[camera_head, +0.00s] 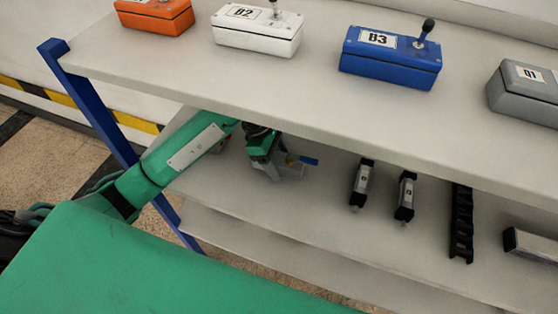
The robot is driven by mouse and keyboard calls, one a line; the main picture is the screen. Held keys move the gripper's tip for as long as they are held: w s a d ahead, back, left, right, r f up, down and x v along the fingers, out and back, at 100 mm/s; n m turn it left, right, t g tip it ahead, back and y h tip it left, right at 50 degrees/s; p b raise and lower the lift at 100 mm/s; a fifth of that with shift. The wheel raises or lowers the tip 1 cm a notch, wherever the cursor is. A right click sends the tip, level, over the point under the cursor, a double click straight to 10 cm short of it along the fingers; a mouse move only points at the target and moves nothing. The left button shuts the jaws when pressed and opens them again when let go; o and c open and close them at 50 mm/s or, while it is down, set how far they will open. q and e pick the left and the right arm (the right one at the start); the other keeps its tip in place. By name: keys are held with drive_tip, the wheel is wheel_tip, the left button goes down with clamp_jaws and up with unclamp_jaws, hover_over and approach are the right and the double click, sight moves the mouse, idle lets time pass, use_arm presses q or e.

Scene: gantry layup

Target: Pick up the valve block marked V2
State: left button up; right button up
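My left arm reaches in from the left under the upper shelf. My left gripper (272,168) is over the lower shelf, pointing down, at a small grey piece with a blue lever (309,161). This piece may be a valve block; the gripper covers most of it and no V2 mark can be read. I cannot tell whether the fingers are closed on it or only around it. A small part of another grey thing shows left of the gripper, behind my arm. My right gripper is not in view.
The upper shelf (270,85) overhangs my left arm and carries an orange box (155,16), a white box (257,38), a blue box (385,66) and a grey box (525,90). Two black-and-silver cylinders (362,184) (405,197) and a black rail (461,225) lie right of the gripper. A blue post (95,110) stands left.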

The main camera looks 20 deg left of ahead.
use_arm(q)
drive_tip(key=c, duration=1.3)
drive_tip(key=shift+o, duration=0.2)
drive_tip(key=shift+r, duration=0.1)
